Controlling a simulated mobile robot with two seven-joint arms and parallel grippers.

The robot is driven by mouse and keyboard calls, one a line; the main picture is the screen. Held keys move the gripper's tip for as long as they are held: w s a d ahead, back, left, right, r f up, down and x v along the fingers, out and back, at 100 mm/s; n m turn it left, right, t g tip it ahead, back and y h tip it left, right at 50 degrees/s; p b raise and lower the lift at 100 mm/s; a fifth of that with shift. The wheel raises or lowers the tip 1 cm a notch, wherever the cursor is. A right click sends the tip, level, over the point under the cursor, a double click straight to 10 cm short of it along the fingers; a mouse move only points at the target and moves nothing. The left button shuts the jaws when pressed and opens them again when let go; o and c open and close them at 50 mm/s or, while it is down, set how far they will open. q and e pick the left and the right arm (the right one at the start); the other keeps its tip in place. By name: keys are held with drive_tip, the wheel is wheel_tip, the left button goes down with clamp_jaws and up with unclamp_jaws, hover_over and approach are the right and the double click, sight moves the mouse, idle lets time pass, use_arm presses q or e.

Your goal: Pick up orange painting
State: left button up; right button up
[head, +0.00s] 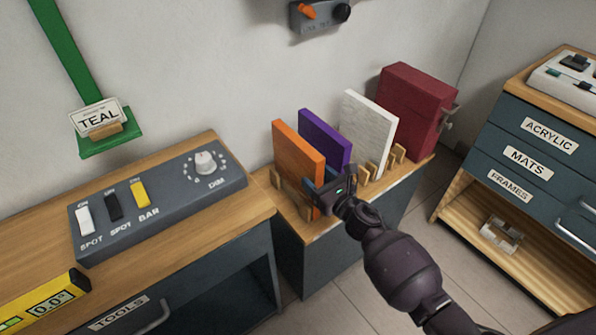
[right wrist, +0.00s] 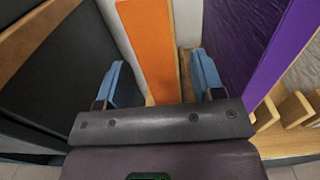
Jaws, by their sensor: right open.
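The orange painting (head: 296,152) stands upright in a wooden slotted rack on a low cabinet, leftmost in the row. My right gripper (head: 318,190) is at its near edge. In the right wrist view the orange painting (right wrist: 150,45) rises between the two blue fingers of my right gripper (right wrist: 158,82). The jaws are open, one finger on each side, with visible gaps beside the panel. My left gripper is in neither view.
A purple panel (head: 325,138), a white panel (head: 367,130) and a dark red box (head: 413,105) stand to the right. A switch console (head: 160,200) sits on the left counter. A drawer cabinet (head: 530,150) stands at right, with open floor between.

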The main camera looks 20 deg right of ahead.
sight(297, 172)
drive_tip(key=shift+x, duration=1.75)
drive_tip(key=shift+d, duration=0.15)
drive_tip(key=shift+c, duration=0.2)
clamp_jaws()
